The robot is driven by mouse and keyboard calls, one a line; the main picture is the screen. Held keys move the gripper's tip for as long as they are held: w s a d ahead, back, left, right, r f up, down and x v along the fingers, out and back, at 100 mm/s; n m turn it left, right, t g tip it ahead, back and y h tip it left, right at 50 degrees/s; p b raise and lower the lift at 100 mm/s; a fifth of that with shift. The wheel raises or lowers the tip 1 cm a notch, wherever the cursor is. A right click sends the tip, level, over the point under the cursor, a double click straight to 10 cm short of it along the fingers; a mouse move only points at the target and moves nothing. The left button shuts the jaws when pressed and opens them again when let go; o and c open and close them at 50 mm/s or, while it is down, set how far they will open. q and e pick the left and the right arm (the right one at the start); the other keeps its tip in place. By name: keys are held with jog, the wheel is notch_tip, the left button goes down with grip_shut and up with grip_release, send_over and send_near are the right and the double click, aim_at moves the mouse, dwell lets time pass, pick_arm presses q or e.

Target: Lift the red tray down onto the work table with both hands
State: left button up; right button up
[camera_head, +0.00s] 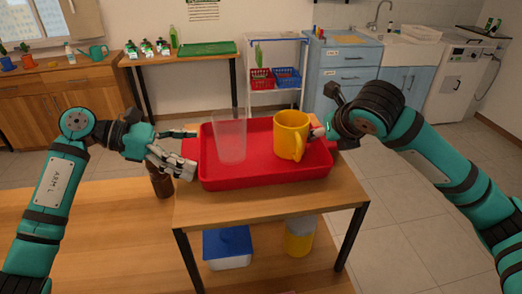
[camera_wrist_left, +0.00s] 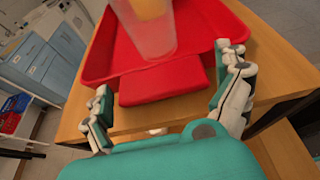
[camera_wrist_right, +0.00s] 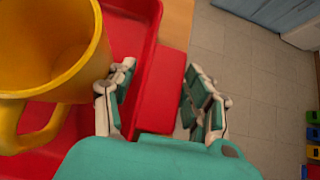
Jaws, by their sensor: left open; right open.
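The red tray (camera_head: 262,180) lies flat on a raised wooden stand (camera_head: 270,204). It carries a clear tumbler (camera_head: 230,140) on its left half and a yellow mug (camera_head: 289,133) on its right half; both stand upright. My left gripper (camera_head: 180,160) is at the tray's left end. In the left wrist view its open fingers (camera_wrist_left: 165,75) stand on either side of the tray's red end tab (camera_wrist_left: 162,86). My right gripper (camera_head: 322,133) is at the right end, partly hidden by the arm. In the right wrist view its open fingers (camera_wrist_right: 158,75) flank the other tab (camera_wrist_right: 160,98).
The wooden work table (camera_head: 100,225) is lower, with clear room at the left. A brown bottle (camera_head: 161,185) stands close below my left gripper. Under the stand are a blue-lidded box (camera_head: 227,246) and a yellow-filled jar (camera_head: 299,238).

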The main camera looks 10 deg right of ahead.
pick_arm(q)
jog(key=c, duration=1.2)
pick_arm(e)
grip_shut()
jog(key=shift+r, duration=0.1)
pick_arm(q)
jog(key=shift+r, duration=0.1)
jog(key=shift+w+r+p, duration=0.1)
jog(key=shift+r+p, duration=0.25)
jog(key=shift+p, duration=0.1)
pick_arm(e)
jog(key=shift+r, duration=0.45)
pick_arm(q)
notch_tip(320, 180, up, 4)
jog(key=p, duration=0.4)
jog(key=shift+d+r, duration=0.1)
pick_arm(e)
notch_tip(320, 180, up, 4)
jog(key=shift+a+r, duration=0.1)
jog(key=shift+a, duration=0.15)
